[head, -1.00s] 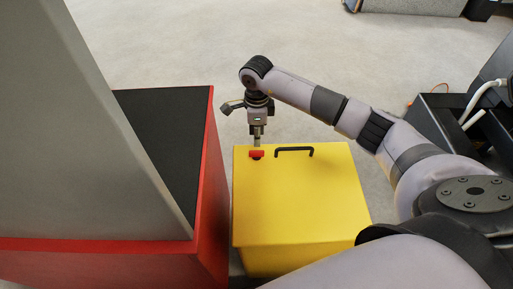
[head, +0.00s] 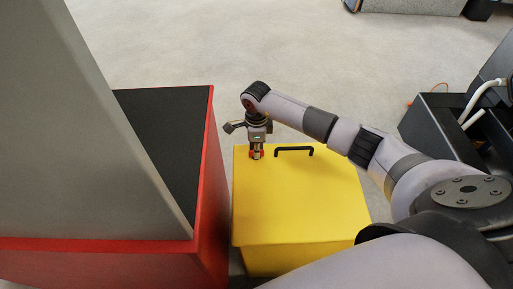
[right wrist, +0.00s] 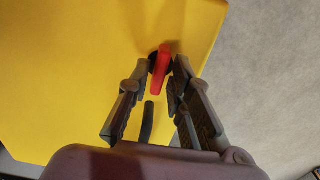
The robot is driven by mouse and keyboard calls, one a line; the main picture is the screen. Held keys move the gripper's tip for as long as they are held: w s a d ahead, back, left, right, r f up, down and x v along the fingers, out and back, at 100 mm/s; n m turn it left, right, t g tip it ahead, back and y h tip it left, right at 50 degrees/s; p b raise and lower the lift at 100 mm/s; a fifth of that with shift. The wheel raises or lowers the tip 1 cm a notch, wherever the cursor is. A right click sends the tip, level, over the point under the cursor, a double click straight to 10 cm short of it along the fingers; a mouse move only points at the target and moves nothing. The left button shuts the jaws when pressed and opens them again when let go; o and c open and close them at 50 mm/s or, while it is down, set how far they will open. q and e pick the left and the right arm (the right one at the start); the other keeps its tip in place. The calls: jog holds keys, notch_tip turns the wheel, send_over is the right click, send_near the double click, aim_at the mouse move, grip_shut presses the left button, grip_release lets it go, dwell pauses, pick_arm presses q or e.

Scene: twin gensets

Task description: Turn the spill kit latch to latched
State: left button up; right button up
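The spill kit is a yellow box (head: 300,205) with a black handle (head: 293,150) on its lid. Its small red latch (right wrist: 160,70) is at the lid's far left corner in the head view. My right gripper (head: 257,154) points down over the latch and mostly hides it there. In the right wrist view, the fingers of my right gripper (right wrist: 161,72) are parted, one on each side of the red latch, with a small gap visible. The latch lies slightly tilted between the fingertips. My left gripper is not in view.
A red cabinet with a black top (head: 165,130) stands close along the box's left side, with a grey slanted panel (head: 80,140) on it. Dark equipment with cables (head: 470,115) stands at the right. Open grey floor (head: 270,45) lies behind the box.

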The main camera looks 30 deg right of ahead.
grip_shut()
dwell(0.4)
jog(key=m, duration=0.8)
jog(key=shift+r, duration=0.1)
jog(key=m+p, duration=0.1)
jog(key=m, duration=0.4)
jog(key=m+p, duration=0.1)
jog(key=m, duration=0.3)
jog(key=shift+m+p, duration=0.4)
dwell(0.3)
